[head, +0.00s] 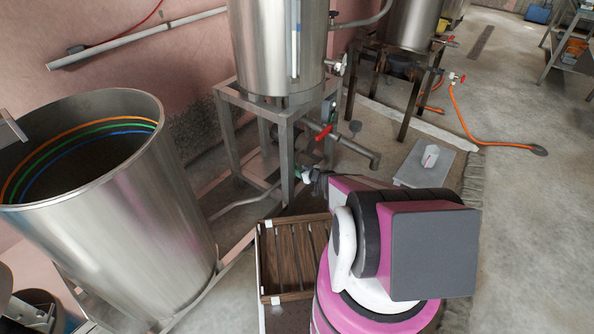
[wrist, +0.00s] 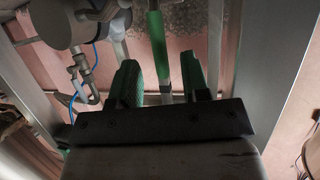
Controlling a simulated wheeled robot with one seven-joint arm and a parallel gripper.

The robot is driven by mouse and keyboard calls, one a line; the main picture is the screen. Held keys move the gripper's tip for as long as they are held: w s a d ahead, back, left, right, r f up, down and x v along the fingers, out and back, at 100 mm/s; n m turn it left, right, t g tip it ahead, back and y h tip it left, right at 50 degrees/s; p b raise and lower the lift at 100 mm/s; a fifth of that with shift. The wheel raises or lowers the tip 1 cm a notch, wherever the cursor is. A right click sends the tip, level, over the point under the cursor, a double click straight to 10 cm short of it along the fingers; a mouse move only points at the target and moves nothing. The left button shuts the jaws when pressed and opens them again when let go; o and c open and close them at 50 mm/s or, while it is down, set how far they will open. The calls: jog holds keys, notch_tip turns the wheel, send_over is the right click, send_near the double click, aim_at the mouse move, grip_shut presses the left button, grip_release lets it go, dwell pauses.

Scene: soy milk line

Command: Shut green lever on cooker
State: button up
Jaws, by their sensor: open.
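The cooker (head: 278,50) is a steel tank on a square metal stand in the head view. The green lever (wrist: 157,48) shows in the wrist view as an upright green bar with a grey lower end. My gripper (wrist: 160,82) is open, with its green fingers apart on either side of the lever's line. I cannot tell how far beyond the fingertips the lever lies; no contact shows. In the head view my arm reaches toward the stand's lower part, and its own links hide most of the gripper and the lever.
A red-handled valve (head: 325,132) and pipe stick out from the stand. A large open steel vat (head: 130,190) stands at left. A wooden slatted crate (head: 268,262) lies beside my arm. Stand posts (wrist: 216,50) flank the gripper closely. Open floor (head: 540,200) lies at right.

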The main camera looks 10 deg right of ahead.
jog(key=v, duration=0.6)
dwell(0.4)
jog(key=s+a+r+g+y, duration=0.1)
jog(key=s+a+r+g, duration=0.3)
jog(key=r, duration=0.2)
jog(key=s+a+r+g, duration=0.3)
jog(key=r, duration=0.4)
jog(key=s+d+r+m+g+h, duration=0.4)
jog(key=s+d+r+m+h, duration=0.2)
jog(key=r, duration=0.5)
jog(key=s+h, duration=0.2)
jog(key=s, duration=0.1)
jog(key=shift+s+r+m, duration=0.15)
jog(key=shift+s+m, duration=0.15)
jog(key=shift+m, duration=0.1)
jog(key=shift+d, duration=0.1)
